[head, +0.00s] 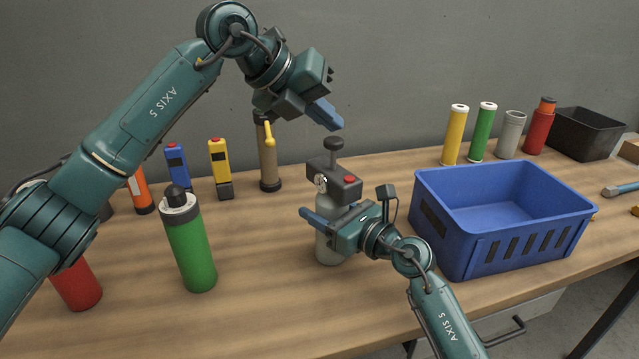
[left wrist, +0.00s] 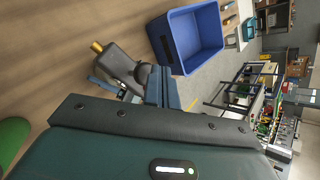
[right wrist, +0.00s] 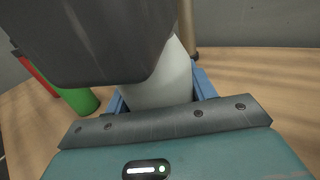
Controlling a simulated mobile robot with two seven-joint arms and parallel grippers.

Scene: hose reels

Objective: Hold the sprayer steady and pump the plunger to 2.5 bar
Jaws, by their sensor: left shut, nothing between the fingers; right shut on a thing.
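The sprayer (head: 328,252) stands upright on the bench, a grey bottle with a dark head, a red button and a small round gauge (head: 321,182). The gauge reading is too small to tell. Its black plunger knob (head: 334,144) stands up on a short rod. My right gripper (head: 318,222) is shut around the bottle below the head; the right wrist view shows the bottle (right wrist: 165,88) between the blue fingers. My left gripper (head: 330,122) is shut and empty just above the knob, seemingly apart from it. The left wrist view shows the sprayer head (left wrist: 122,66) beyond its fingers.
A blue crate (head: 480,255) stands close right of the sprayer. A green bottle (head: 192,250) and a red bottle (head: 76,285) stand to the left. Several cylinders and a hand pump (head: 268,165) line the back. A black bin (head: 585,135) is at back right.

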